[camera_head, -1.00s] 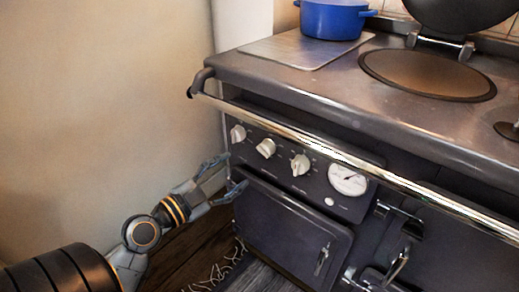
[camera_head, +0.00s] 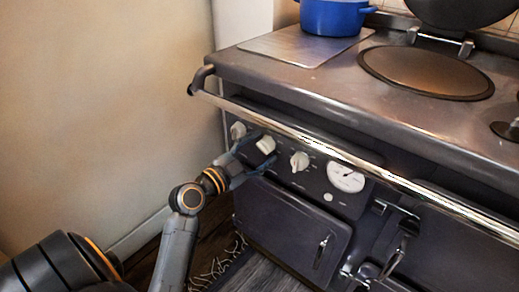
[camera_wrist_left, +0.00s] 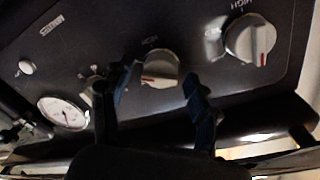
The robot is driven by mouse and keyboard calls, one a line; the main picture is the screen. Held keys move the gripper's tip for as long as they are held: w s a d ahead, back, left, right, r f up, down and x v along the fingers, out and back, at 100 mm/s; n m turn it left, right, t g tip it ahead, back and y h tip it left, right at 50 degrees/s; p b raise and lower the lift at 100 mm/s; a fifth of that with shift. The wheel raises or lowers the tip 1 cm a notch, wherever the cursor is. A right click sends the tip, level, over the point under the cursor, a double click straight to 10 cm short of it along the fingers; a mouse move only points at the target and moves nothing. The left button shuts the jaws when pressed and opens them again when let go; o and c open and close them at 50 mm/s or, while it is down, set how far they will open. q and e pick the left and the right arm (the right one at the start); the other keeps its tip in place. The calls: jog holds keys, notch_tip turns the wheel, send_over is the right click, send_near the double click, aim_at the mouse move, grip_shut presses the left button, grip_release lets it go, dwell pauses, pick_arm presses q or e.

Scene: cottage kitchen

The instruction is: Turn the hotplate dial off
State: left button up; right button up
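The dark front panel (camera_head: 316,180) of the stove carries three pale dials in a row. My left gripper (camera_head: 256,154) is at the middle dial (camera_head: 266,144). In the left wrist view, the gripper (camera_wrist_left: 162,88) is open, with one dark finger on each side of that dial (camera_wrist_left: 160,70), which has a red mark. I cannot tell whether the fingers touch it. The left dial (camera_head: 238,130) shows at the right in the wrist view (camera_wrist_left: 250,40), near a "HIGH" label. The right dial (camera_head: 300,161) is partly hidden by a finger there. My right gripper is not in view.
A shiny rail (camera_head: 350,161) runs across the stove just above the panel. A round gauge (camera_head: 346,178) and a white button (camera_head: 328,197) sit right of the dials. An oven door (camera_head: 290,228) is below. A blue pot (camera_head: 334,16) stands on top.

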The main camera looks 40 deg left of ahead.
pick_arm(q)
jog(key=c, duration=1)
jog(key=shift+c, duration=0.2)
